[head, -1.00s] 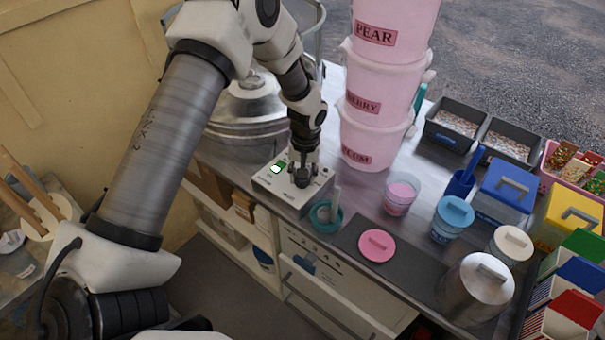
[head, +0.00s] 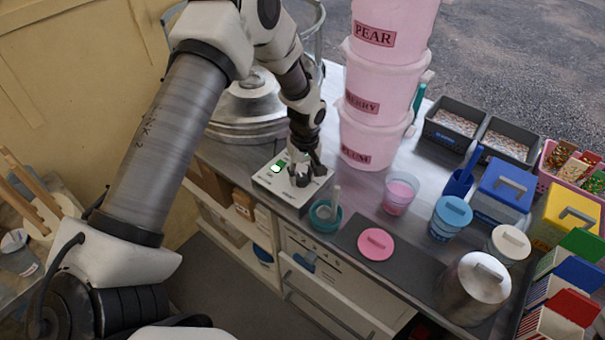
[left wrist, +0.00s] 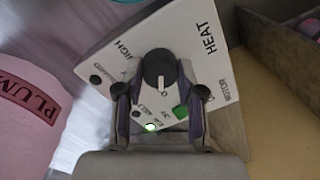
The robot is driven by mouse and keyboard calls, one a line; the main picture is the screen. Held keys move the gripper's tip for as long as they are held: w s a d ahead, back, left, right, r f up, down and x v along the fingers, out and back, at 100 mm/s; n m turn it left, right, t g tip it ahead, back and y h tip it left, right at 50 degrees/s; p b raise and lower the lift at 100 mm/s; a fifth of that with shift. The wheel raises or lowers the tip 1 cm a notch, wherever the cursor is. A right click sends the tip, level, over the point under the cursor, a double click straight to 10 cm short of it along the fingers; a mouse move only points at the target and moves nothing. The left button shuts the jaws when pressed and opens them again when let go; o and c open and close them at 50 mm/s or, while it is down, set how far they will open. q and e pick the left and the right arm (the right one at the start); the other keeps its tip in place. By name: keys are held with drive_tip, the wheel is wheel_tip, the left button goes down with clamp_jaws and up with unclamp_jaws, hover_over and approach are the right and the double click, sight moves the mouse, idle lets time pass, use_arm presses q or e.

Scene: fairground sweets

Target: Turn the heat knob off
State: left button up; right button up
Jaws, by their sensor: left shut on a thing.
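The heat knob (left wrist: 157,66) is a round black knob on a white control box (head: 313,193), which also shows in the left wrist view (left wrist: 190,38). The box is printed HEAT, HIGH and MOTOR. My left gripper (head: 303,174) reaches down onto the box top. In the left wrist view my left gripper (left wrist: 161,80) is shut on the knob, one finger on each side. A pale mark on the knob's rim faces the gripper's palm. My right gripper is out of view.
A metal drum (head: 245,112) stands behind the box. Stacked pink tubs (head: 368,130) stand close to its right. A teal pot (head: 325,218), a pink cup (head: 399,196) and a pink lid (head: 376,244) are in front and to the right.

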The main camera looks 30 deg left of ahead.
sight(304, 175)
use_arm(q)
drive_tip(key=o, duration=1.1)
drive_tip(key=shift+f, duration=0.1)
drive_tip(key=shift+o, duration=0.2)
drive_tip(key=shift+w+a+f, duration=0.1)
drive_tip(key=shift+w+a, duration=0.05)
drive_tip(key=shift+a, duration=0.05)
wheel_tip(304, 175, up, 12)
drive_tip(key=shift+w+d, duration=0.15)
drive_tip(key=shift+w, duration=0.15)
